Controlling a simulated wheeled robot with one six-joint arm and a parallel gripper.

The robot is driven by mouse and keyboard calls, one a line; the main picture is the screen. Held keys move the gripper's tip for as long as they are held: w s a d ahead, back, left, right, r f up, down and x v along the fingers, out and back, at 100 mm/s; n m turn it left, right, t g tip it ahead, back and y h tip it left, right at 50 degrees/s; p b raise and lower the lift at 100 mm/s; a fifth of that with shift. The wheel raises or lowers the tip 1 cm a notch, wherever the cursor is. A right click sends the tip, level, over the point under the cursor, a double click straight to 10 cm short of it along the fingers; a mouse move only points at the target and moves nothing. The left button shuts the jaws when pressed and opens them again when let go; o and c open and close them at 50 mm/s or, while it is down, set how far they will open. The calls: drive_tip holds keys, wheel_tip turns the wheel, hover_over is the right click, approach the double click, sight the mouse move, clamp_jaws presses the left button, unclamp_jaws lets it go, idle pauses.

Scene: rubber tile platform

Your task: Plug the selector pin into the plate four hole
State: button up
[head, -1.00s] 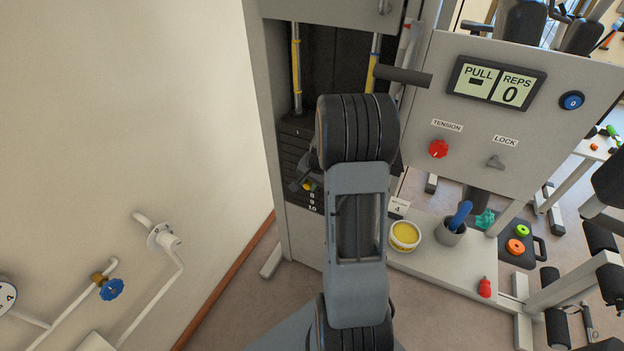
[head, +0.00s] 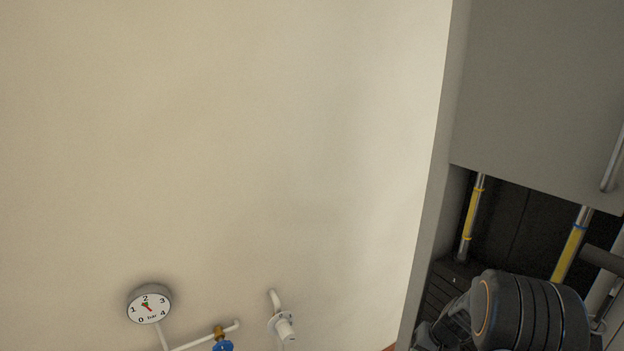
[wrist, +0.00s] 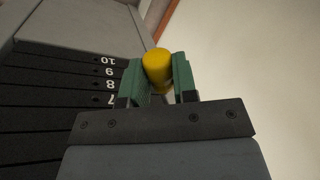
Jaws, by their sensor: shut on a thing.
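The selector pin's yellow knob (wrist: 158,66) sits between the green-padded fingers of my gripper (wrist: 158,82) in the wrist view. My gripper is shut on it. The pin's shaft is hidden, so I cannot tell whether it is in a hole. The black weight stack (wrist: 62,100) lies to the left of my gripper in the wrist view, with plates 7 to 10 readable. Plate four is not readable. In the head view the top of the stack (head: 445,290) shows at the lower right, and my arm covers part of it.
A pale wall (head: 230,130) fills most of the head view. A pressure gauge (head: 149,304) and a blue valve handle (head: 223,346) are at its bottom. The machine's grey frame (head: 550,90) and yellow-sleeved guide rods (head: 472,215) stand at the right.

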drive_tip(key=s+a+f+n+g, duration=0.1)
drive_tip(key=a+f+n, duration=0.3)
drive_tip(key=a, duration=0.9)
wheel_tip(320, 180, down, 2)
drive_tip(key=shift+s+a+f+n, duration=0.1)
drive_tip(key=shift+s+a+n, duration=0.05)
drive_tip(key=shift+s+n, duration=0.2)
drive_tip(key=shift+s, duration=0.1)
